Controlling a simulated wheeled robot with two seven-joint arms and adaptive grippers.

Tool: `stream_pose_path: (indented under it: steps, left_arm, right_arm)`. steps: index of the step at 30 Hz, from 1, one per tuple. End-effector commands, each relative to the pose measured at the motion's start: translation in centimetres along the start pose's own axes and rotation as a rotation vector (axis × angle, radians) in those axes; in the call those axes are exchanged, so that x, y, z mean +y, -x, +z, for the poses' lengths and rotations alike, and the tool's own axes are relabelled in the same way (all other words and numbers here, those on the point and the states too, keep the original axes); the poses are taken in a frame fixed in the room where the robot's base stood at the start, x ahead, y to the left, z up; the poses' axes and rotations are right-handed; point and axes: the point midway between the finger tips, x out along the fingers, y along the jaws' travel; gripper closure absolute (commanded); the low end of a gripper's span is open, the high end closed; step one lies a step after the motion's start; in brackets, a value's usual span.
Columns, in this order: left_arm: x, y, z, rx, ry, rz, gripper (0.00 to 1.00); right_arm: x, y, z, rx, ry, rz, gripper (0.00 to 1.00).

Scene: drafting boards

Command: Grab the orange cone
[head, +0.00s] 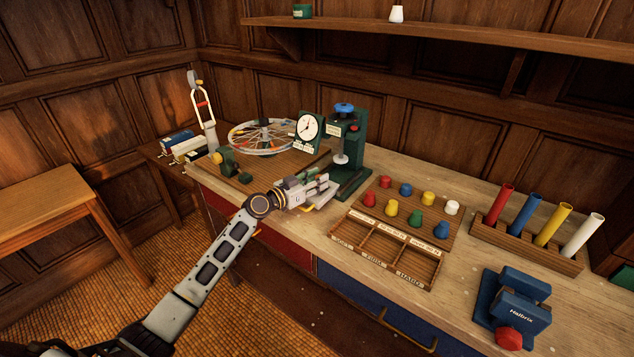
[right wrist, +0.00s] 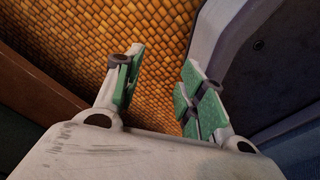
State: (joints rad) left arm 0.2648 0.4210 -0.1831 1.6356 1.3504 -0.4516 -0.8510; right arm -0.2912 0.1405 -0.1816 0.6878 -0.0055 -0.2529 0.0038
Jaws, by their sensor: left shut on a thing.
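I see no clearly orange cone in either view. Small coloured cone-shaped plugs stand on a wooden board (head: 405,223), including a yellow plug (head: 391,208) and a red plug (head: 369,199). My left gripper (head: 324,183) is at the bench, left of this board and in front of the green press. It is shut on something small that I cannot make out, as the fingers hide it. My right gripper (right wrist: 162,88) shows in the right wrist view, open and empty, with the woven floor behind it.
A green press (head: 352,150) with a blue knob stands behind my left gripper. A spoked wheel (head: 262,136) and a dial (head: 308,128) are further left. A rack (head: 525,245) of coloured tubes and a blue vise (head: 514,305) stand at the right.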

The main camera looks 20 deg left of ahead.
Motion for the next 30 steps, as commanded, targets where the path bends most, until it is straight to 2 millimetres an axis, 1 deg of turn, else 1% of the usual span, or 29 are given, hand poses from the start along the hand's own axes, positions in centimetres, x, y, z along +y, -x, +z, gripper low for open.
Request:
stream_pose_path:
  steps: [7, 10, 14, 18, 21, 25, 30]
  left_arm:
    - [0.0, 0.1, -2.2, 0.002, -0.002, 0.001, 0.95]
    - [0.0, 0.2, -3.5, 0.002, -0.003, 0.001, 0.95]
    - [0.0, 0.3, -5.4, 0.003, -0.004, 0.0, 0.95]
    - [0.0, 0.4, -7.3, 0.002, -0.003, 0.001, 0.95]
    - [0.0, 0.4, -8.4, 0.002, -0.003, 0.0, 0.95]
    - [0.0, 0.5, -9.3, 0.001, -0.001, 0.0, 0.95]
    - [0.0, 0.5, -9.8, 0.001, -0.001, 0.0, 0.95]
  right_arm:
    - [1.3, 0.2, -1.0, 0.017, 0.004, 0.013, 0.6]
    - [1.9, 0.3, -0.4, 0.009, 0.007, 0.019, 0.6]
    - [2.3, 0.5, 0.9, -0.006, 0.01, 0.023, 0.6]
    - [2.2, 0.6, 2.1, -0.017, 0.01, 0.021, 0.6]
    - [2.0, 0.6, 2.5, -0.019, 0.01, 0.019, 0.6]
    - [1.5, 0.7, 2.4, -0.019, 0.008, 0.014, 0.6]
    - [0.7, 0.7, 1.7, -0.011, 0.005, 0.006, 0.6]
